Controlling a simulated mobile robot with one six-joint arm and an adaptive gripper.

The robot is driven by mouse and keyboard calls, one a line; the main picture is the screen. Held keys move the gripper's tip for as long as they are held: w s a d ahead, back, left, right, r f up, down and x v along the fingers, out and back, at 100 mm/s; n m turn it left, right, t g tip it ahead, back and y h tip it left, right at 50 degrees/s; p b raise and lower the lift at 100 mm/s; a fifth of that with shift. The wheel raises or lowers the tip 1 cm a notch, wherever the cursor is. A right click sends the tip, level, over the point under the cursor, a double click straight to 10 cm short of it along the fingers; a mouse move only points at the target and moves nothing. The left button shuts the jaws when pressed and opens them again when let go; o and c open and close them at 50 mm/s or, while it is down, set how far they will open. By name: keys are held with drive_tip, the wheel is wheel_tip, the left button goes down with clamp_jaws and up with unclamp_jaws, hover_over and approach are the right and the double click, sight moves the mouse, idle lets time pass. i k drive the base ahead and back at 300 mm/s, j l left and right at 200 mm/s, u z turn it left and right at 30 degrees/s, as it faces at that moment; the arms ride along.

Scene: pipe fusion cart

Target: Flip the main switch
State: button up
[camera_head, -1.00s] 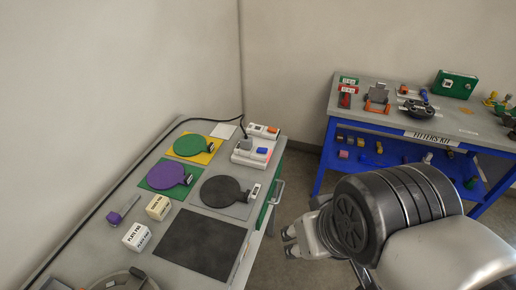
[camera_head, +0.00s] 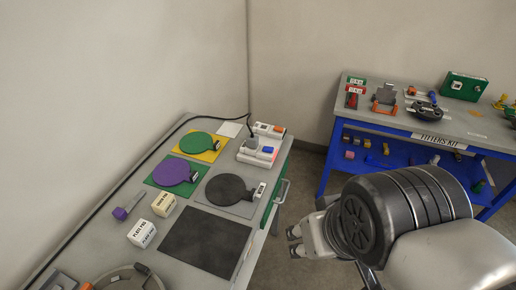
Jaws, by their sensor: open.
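Two white switch boxes stand at the far right corner of the grey cart top (camera_head: 165,237). The nearer white box (camera_head: 247,156) has a blue rocker (camera_head: 268,150) and a dark plug with a cable at its left end. The farther white box (camera_head: 263,128) has an orange-red rocker (camera_head: 279,129). I cannot tell which rocker is the main switch, and their labels are too small to read. My gripper (camera_head: 294,242) is open and empty. In the picture it shows to the right of the cart and below the boxes, apart from both.
Green, purple and black round plates (camera_head: 230,188) lie on square mats. A blue bench (camera_head: 400,129) with tools stands at right. Floor shows between cart and bench.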

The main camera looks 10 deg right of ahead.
sight(266, 149)
drive_tip(key=i+l+z, duration=0.1)
drive_tip(key=i+l, duration=0.2)
drive_tip(key=i, duration=0.15)
drive_tip(key=i+l, duration=0.3)
drive_tip(key=i, duration=0.15)
drive_tip(key=i+l+z, duration=0.15)
drive_tip(key=i, duration=0.35)
drive_tip(key=l, duration=0.1)
